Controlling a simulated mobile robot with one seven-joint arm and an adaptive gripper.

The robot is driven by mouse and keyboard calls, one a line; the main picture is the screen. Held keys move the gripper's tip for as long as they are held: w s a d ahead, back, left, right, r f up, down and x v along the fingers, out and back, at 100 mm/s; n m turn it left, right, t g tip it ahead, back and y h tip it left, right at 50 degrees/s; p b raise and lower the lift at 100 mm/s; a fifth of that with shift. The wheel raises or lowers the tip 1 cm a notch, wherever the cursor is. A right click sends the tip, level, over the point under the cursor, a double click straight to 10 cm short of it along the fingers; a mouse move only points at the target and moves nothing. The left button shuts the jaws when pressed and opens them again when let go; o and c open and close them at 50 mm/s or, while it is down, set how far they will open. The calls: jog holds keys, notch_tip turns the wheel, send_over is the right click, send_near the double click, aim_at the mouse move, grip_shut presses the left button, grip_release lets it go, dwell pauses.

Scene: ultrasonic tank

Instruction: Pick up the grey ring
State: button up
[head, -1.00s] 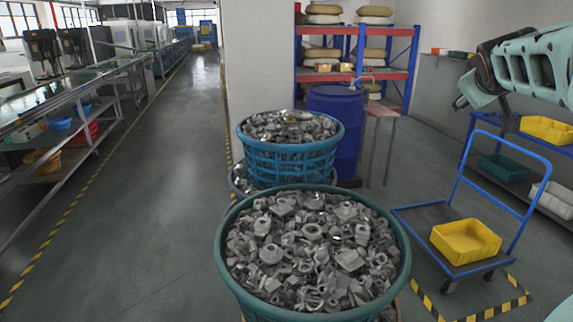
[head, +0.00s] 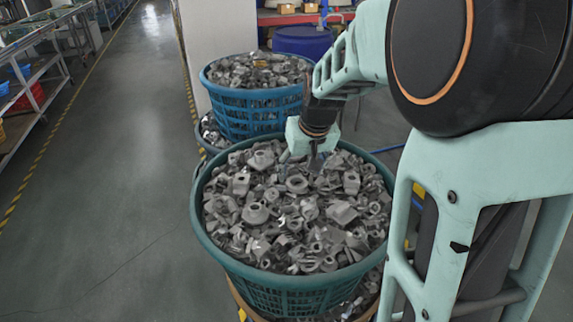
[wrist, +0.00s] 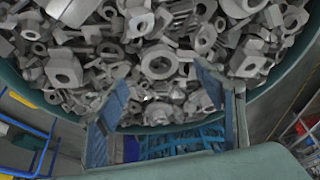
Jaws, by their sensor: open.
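Several grey ring-shaped parts lie among many mixed grey metal parts in the front teal basket (head: 290,273); I cannot tell which one is meant. One grey ring (wrist: 146,60) lies ahead of the fingers in the wrist view, a little above the line between the tips. Another grey ring (wrist: 198,42) lies to its right. My gripper (head: 309,158) is over the far part of the front basket, pointing down at the pile. In the wrist view its fingers (wrist: 162,88) are apart with nothing held between them.
A blue basket (head: 255,118) of similar parts stands behind, with another container (head: 208,139) low beside it. A blue drum (head: 300,40) is at the back. The front basket's rim surrounds the pile. The floor on the left is clear.

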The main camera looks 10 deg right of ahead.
aim_at(296, 185)
jog(key=shift+p+x, duration=0.55)
jog(key=shift+x, duration=2.25)
jog(key=shift+w, duration=0.1)
jog(key=shift+c, duration=0.4)
jog(key=shift+d+r, duration=0.1)
jog(key=c, duration=1.2)
